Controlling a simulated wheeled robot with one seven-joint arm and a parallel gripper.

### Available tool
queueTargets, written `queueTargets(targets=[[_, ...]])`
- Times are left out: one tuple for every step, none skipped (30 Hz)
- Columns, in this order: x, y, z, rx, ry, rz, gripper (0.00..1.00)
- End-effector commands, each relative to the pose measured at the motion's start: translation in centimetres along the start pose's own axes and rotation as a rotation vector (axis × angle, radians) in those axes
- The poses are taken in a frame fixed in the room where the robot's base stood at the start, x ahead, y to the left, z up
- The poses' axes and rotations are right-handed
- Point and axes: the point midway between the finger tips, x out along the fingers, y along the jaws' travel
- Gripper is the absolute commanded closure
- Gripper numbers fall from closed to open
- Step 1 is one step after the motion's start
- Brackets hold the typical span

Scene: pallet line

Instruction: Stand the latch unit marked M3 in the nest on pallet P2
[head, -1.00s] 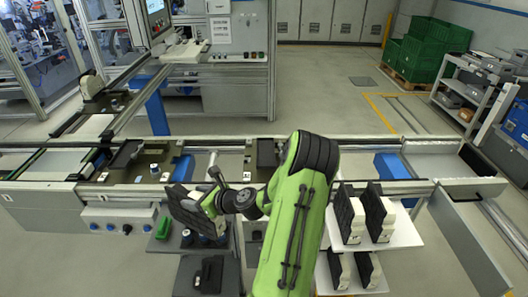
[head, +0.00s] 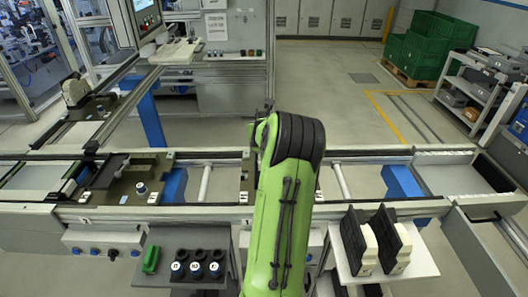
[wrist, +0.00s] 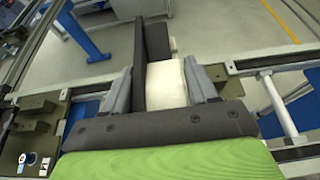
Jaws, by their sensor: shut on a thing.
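My gripper (wrist: 157,80) is shut on a latch unit (wrist: 166,84) with a cream body and a tall black plate, between its two grey fingers. No M3 mark can be read on it. In the head view my arm hides the gripper and the unit. An olive pallet (wrist: 230,88) shows partly below the gripper in the wrist view; its nest is hidden. I cannot read which pallet is P2.
Two more black-and-cream units (head: 392,243) stand on a white shelf (head: 415,266) at front right. A dark tray (head: 178,244) at front left holds a green piece (head: 151,260) and several knobs. Conveyor rails (head: 385,156) run across; a monitor post stands behind.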

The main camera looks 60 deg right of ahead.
Motion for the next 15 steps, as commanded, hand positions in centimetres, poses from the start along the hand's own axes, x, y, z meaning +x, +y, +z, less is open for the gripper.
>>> queueTargets(targets=[[0.4, 0.0, -1.0, 0.002, 0.001, 0.001, 1.0], [0.6, 0.0, -1.5, 0.001, 0.0, 0.001, 1.0], [0.8, 0.0, -2.0, 0.001, -0.002, 0.001, 1.0], [1.0, 0.0, -2.4, 0.001, -0.001, 0.001, 1.0], [1.2, 0.0, -2.9, 0.001, -0.001, 0.001, 1.0], [1.5, 0.0, -3.7, 0.001, 0.001, 0.001, 1.0], [1.8, 0.0, -4.2, 0.001, 0.0, 0.001, 1.0], [2.0, 0.0, -4.8, 0.001, 0.0, 0.002, 1.0], [2.2, 0.0, -5.3, 0.001, -0.002, 0.002, 1.0], [2.3, 0.0, -5.6, 0.001, -0.002, 0.002, 1.0], [2.4, 0.0, -5.8, 0.001, -0.003, 0.002, 1.0], [2.5, 0.0, -5.8, 0.001, -0.005, 0.002, 1.0], [2.5, 0.0, -5.8, 0.0, -0.005, 0.001, 1.0], [2.5, 0.0, -5.8, 0.0, -0.005, 0.001, 1.0], [2.4, 0.0, -5.8, 0.0, -0.005, 0.001, 1.0]])
